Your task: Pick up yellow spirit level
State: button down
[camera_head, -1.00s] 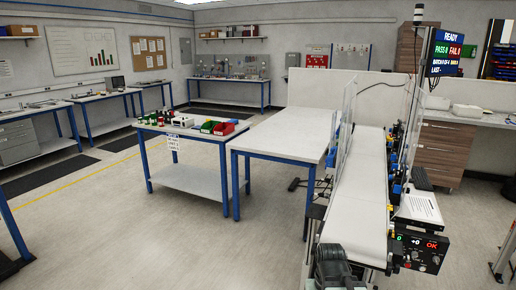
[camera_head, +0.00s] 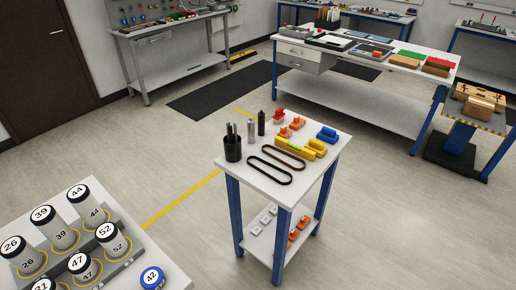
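The yellow spirit level (camera_head: 294,149) lies on the top of a small table with blue legs (camera_head: 311,177), near the middle of the picture. It is a long yellow bar with a small green patch on it. Another, shorter yellow piece (camera_head: 317,145) lies right beside it. My gripper is not in view.
The small table also holds a black pen cup (camera_head: 232,149), dark belt loops (camera_head: 269,170), orange parts (camera_head: 296,122) and blue parts (camera_head: 327,134). A rack of numbered cylinders (camera_head: 128,262) stands at the lower left. Open floor surrounds the small table.

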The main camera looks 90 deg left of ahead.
aim_at(306, 154)
jog(key=u, duration=0.7)
jog(key=i, duration=1.1)
jog(key=u, duration=3.35)
